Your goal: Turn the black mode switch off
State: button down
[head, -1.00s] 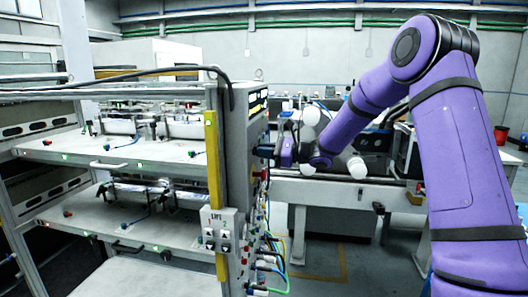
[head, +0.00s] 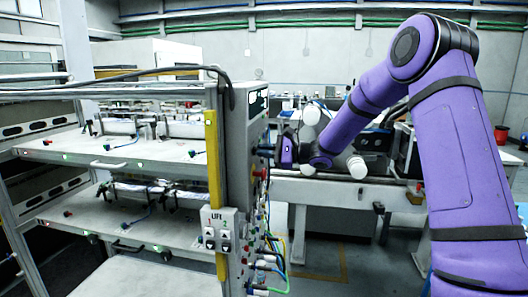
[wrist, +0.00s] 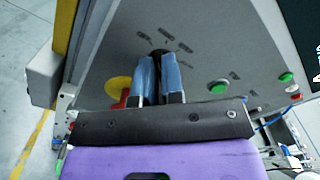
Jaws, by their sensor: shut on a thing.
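The black mode switch (wrist: 157,49) sits on the grey panel in the wrist view, with several small printed labels fanned around it. Only its upper part shows; my fingers cover the rest. My gripper (wrist: 158,62) has its two blue fingers on either side of the switch, shut on it. I cannot read which label the switch points to. In the head view, my gripper (head: 270,152) is at the right-hand face of the control cabinet (head: 238,140), and the switch is hidden there.
A yellow disc (wrist: 119,86) with a red part is left of my fingers. A green button (wrist: 218,87) is to their right, and a dark display (wrist: 305,40) is at upper right. Cables (head: 268,265) hang below. Shelves (head: 110,150) stand left of the cabinet.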

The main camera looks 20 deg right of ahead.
jog(key=shift+s+f+n, duration=0.1)
jog(key=shift+f+n, duration=0.05)
jog(key=shift+n, duration=1.75)
jog(key=c, duration=1.2)
grip_release()
jog(key=shift+c, duration=0.2)
jog(key=v, duration=1)
jog(key=shift+s+d, duration=0.2)
jog(key=shift+d, duration=0.15)
